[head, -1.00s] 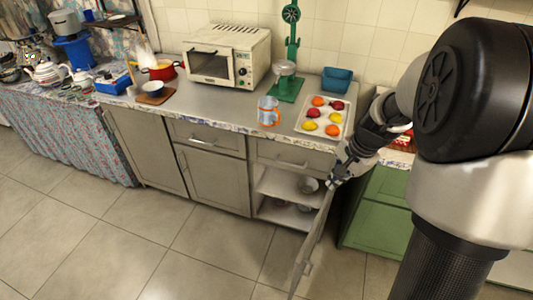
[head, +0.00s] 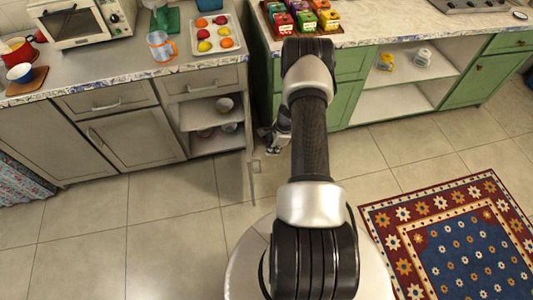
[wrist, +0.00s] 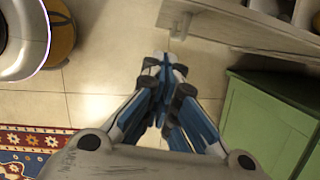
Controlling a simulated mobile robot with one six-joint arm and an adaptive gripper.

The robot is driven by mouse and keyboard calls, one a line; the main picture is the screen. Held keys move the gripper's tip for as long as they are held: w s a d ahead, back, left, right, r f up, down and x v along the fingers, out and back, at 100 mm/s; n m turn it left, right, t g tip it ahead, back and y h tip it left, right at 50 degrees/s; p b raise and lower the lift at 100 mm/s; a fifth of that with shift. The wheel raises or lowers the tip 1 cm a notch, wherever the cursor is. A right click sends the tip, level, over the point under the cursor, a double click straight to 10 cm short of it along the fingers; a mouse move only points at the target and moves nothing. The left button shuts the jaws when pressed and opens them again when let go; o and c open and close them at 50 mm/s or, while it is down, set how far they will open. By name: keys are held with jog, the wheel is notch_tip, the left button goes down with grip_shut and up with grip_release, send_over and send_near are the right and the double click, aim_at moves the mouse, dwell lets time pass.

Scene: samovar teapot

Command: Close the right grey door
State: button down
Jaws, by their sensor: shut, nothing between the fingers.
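The right grey door (head: 250,160) stands wide open, swung out from the grey cabinet and seen almost edge-on in the head view. Its handle side faces right. In the wrist view the door (wrist: 245,32) crosses the upper right, with its handle (wrist: 181,27) near its left end. My gripper (head: 271,149) is just right of the door, on its handle side. In the wrist view my gripper (wrist: 165,65) is shut and empty, with floor showing between its tips and the door. The open compartment shows shelves (head: 205,112) with bowls (head: 225,105).
A green cabinet (head: 345,85) stands right of the door, close to my arm. Floor left of the door is clear. A patterned rug (head: 455,235) lies at right.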

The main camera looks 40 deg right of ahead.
jog(key=w+a+f+b, duration=0.3)
jog(key=w+a+f, duration=0.1)
jog(key=f, duration=0.3)
jog(key=shift+a+f, duration=0.2)
jog(key=shift+a, duration=0.1)
